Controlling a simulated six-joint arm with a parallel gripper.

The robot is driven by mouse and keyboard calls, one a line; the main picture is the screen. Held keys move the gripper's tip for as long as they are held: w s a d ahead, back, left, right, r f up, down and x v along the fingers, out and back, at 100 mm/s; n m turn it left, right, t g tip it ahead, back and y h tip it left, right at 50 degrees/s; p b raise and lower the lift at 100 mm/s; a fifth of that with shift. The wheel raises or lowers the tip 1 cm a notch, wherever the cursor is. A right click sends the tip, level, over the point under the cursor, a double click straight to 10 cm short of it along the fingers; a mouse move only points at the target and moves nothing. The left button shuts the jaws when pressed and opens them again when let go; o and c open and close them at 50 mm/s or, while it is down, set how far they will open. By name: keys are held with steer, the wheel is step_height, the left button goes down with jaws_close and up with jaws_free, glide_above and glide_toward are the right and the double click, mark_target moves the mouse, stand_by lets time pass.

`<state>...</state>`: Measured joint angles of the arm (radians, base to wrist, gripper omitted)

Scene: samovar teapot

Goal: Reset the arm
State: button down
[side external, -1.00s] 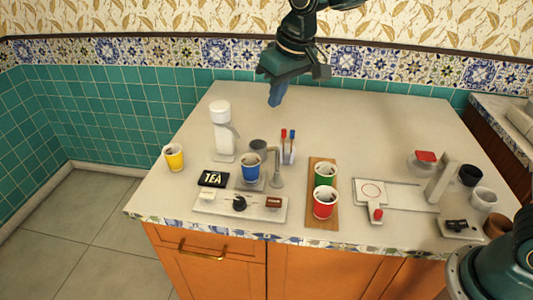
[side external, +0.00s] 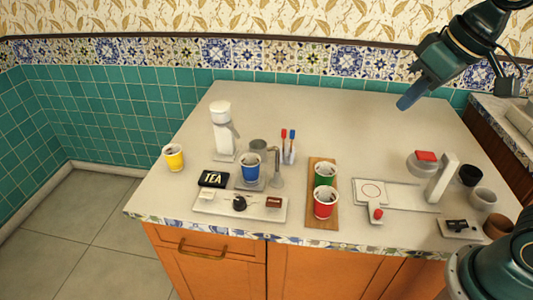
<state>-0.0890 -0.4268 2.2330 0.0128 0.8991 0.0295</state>
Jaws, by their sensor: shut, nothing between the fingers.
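My gripper (side external: 408,101) is shut and empty. It hangs high over the back right of the counter, apart from everything on it, with its fingers pointing down and to the left. My arm reaches it from the upper right corner of the view. My base shows at the lower right.
The counter (side external: 330,110) is clear at the back. A white dispenser (side external: 222,130), blue cup (side external: 251,167), yellow cup (side external: 173,157), TEA box (side external: 213,179) and switch panel (side external: 222,204) stand left. Green (side external: 325,174) and red (side external: 325,203) cups stand on a wooden board (side external: 315,222). A red-topped device (side external: 425,158) stands right.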

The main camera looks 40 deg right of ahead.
steer(key=s+d+f, duration=0.2)
steer(key=s+f, duration=0.1)
steer(key=s, duration=0.6)
steer(key=shift+f+m+t, duration=0.25)
steer(key=shift+m+t, duration=0.05)
